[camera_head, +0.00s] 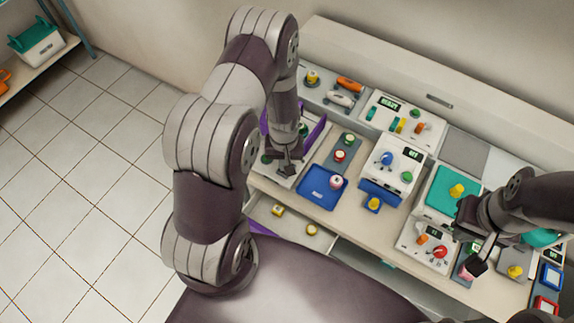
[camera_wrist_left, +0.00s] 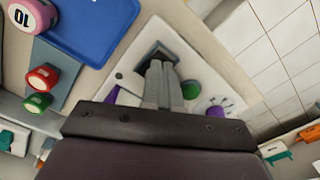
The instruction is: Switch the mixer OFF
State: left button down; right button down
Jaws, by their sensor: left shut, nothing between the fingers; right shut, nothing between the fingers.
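My left gripper (camera_head: 287,168) is shut and empty, low over a white device (camera_head: 283,181) at the left end of the counter. In the left wrist view its closed fingers (camera_wrist_left: 158,68) reach over a dark recess in the white device (camera_wrist_left: 128,80). A green button (camera_wrist_left: 190,89) sits just right of the fingertips and a purple knob (camera_wrist_left: 215,111) farther right. Whether the fingers touch the device is unclear. No label marks which device is the mixer. My right gripper (camera_head: 476,262) is shut and empty beside a white device with a red knob (camera_head: 439,251).
A blue tray (camera_head: 312,202) and a strip with red and green buttons (camera_head: 348,140) lie right of the left gripper. A white box with a blue knob (camera_head: 405,166) stands mid-counter. An open drawer (camera_head: 262,213) juts out below.

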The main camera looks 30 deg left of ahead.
pick_arm(q)
jog(key=shift+f, duration=0.25)
notch_tip(320, 180, up, 7)
jog(key=p, duration=0.5)
jog(key=shift+r+p, duration=0.1)
jog(key=shift+p, duration=0.3)
